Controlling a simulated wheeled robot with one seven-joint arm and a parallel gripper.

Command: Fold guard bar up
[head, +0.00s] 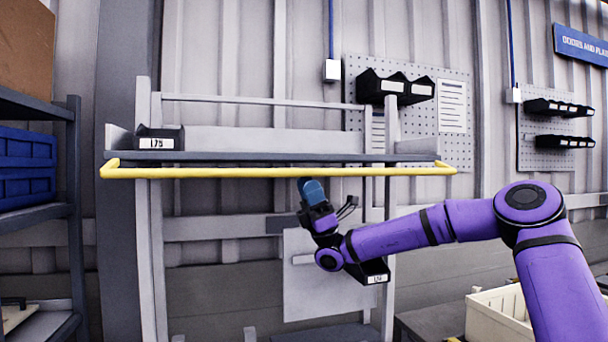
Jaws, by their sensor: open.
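The guard bar (240,172) is a long yellow rail with short bent ends. It runs level across the front of the grey rack's shelf (240,157), just below the shelf edge. My gripper (347,206) is at the end of my purple arm, below the bar and right of its middle. Its thin dark fingers look spread and empty. A gap shows between them and the bar in the picture, though the depth between them is hard to judge.
A black bin (160,138) sits on the shelf's left end. Another black bin (374,272) is low behind my forearm. A pegboard (455,105) with bins is behind the rack. A blue-crate shelf (25,157) stands left; a cream crate (497,315) is lower right.

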